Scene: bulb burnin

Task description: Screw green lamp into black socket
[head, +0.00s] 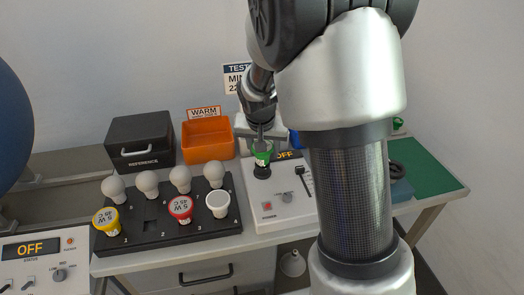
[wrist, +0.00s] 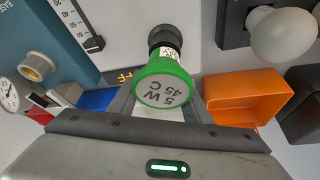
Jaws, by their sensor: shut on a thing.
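The green lamp (head: 262,155) is held upright by my gripper (head: 262,147), which points down over the white test panel. In the wrist view the lamp (wrist: 163,90) shows its grey face marked "5 W 45 C" inside a green rim. The black socket (head: 262,172) is directly below the lamp on the panel. The socket (wrist: 165,38) also shows in the wrist view, in line with the lamp's narrow end. The lamp's end is at or just above the socket; I cannot tell whether it is inside. My gripper's fingers are partly hidden behind the lamp.
A black tray (head: 152,226) with several white bulbs and yellow, red and white lamps stands left of the panel (head: 262,222). An orange "WARM" bin (head: 208,141) and a black "REFERENCE" box (head: 140,138) stand behind it. The panel display (head: 285,155) reads OFF.

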